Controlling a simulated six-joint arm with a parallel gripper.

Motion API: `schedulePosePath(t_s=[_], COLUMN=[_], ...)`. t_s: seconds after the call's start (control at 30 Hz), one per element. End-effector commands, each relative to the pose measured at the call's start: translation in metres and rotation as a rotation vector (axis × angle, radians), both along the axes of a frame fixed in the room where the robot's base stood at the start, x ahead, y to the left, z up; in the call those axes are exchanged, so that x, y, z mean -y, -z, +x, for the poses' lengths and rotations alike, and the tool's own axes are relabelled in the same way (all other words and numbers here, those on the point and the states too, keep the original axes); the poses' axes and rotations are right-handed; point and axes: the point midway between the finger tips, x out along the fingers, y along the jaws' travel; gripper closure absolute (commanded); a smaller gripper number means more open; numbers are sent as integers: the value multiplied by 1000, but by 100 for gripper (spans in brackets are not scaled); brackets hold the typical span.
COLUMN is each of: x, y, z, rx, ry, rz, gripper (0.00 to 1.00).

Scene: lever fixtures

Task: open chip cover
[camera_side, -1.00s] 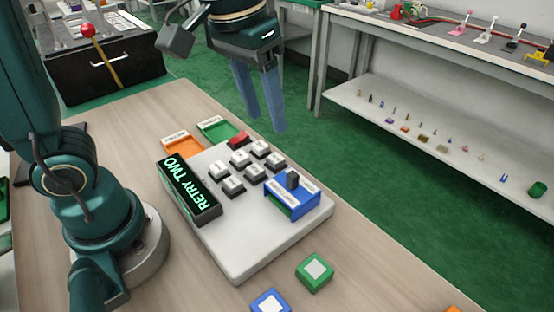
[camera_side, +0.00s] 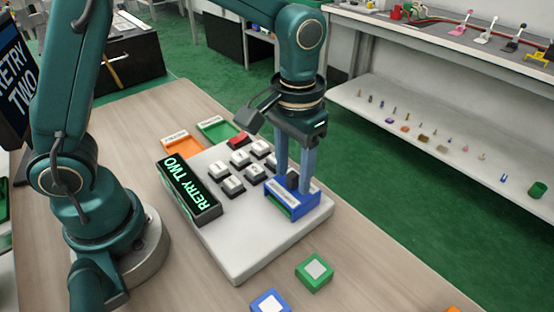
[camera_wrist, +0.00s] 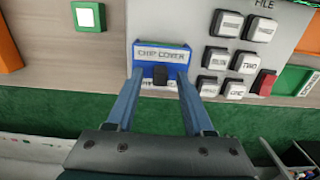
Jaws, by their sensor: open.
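The blue chip cover (camera_side: 304,205) sits on the right end of the white keypad panel (camera_side: 250,245), with a dark knob (camera_side: 293,180) on top. In the wrist view the cover (camera_wrist: 162,53) carries a "CHIP COVER" label, and its dark knob (camera_wrist: 160,76) shows between my fingers. My gripper (camera_side: 293,185) is directly above the cover, pointing down. In the wrist view my gripper (camera_wrist: 160,75) is open, one finger on each side of the knob. Whether the fingers touch the cover cannot be told.
A display (camera_side: 188,190) reading "RETRY TWO" and several white keys (camera_side: 232,185) stand beside the cover, with a red key (camera_side: 240,140). Orange (camera_side: 182,146) and green (camera_side: 216,128) trays lie behind. A green chip (camera_side: 314,272) and a blue chip (camera_side: 270,302) lie in front.

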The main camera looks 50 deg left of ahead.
Motion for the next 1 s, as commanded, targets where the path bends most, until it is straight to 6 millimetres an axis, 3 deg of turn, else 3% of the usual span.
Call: schedulePosePath(t_s=[0.2,0.33,0.37,1.0], x=[0,0,0,0], y=[0,0,0,0], z=[0,0,0,0], rx=[0,0,0,1], ry=[0,0,0,0], rz=[0,0,0,-1], gripper=[48,97,100,100])
